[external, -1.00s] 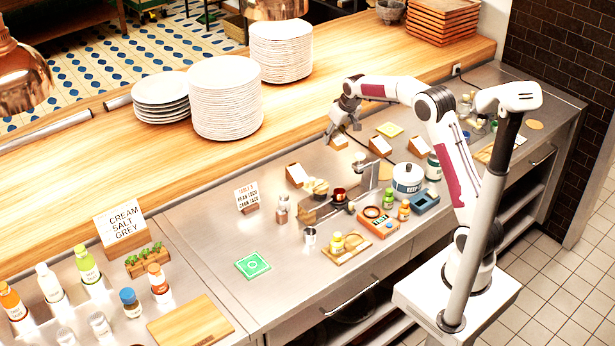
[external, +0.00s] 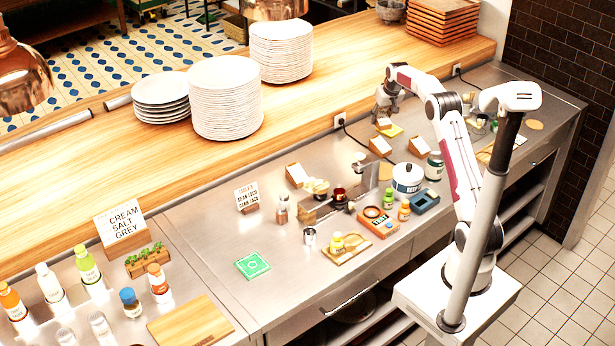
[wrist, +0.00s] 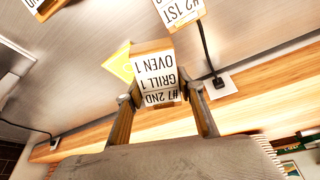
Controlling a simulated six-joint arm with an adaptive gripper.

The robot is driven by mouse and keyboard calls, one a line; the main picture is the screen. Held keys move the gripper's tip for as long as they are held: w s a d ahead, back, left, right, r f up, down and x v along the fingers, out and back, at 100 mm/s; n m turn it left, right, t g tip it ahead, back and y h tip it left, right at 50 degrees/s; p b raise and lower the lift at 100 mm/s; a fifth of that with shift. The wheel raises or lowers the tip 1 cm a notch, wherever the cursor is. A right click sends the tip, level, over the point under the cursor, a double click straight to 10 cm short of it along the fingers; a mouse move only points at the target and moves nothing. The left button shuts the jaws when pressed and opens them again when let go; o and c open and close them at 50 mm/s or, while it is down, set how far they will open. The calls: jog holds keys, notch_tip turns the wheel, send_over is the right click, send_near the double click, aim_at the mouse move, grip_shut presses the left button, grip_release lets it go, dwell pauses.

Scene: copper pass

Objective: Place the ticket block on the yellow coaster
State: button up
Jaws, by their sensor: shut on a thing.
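The ticket block (external: 383,124) is a small wooden wedge with a white printed face. In the wrist view the ticket block (wrist: 154,72) sits between the fingertips, its text upside down. My gripper (external: 385,115) is shut on it, and in the wrist view my gripper (wrist: 159,95) has one finger at each side. The yellow coaster (external: 394,131) lies flat at the back of the steel counter. In the wrist view the yellow coaster (wrist: 120,64) shows beside the block's left edge, partly hidden by it. The gap between block and coaster cannot be told.
Other ticket blocks stand close by (external: 380,147), (external: 420,147), and another farther left (external: 297,175). A white pot (external: 406,178) stands in front. A wall socket with a black cable (external: 340,121) is at the back edge. Bare steel lies to the left.

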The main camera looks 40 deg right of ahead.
send_over(389, 133)
jog(key=shift+f+m, duration=0.3)
jog(key=shift+m, duration=0.1)
jog(key=shift+f, duration=0.1)
jog(key=shift+f, duration=2.45)
jog(key=shift+f, duration=0.1)
jog(key=o, duration=1.2)
jog(key=shift+a+v, duration=0.2)
jog(key=shift+v, duration=5.95)
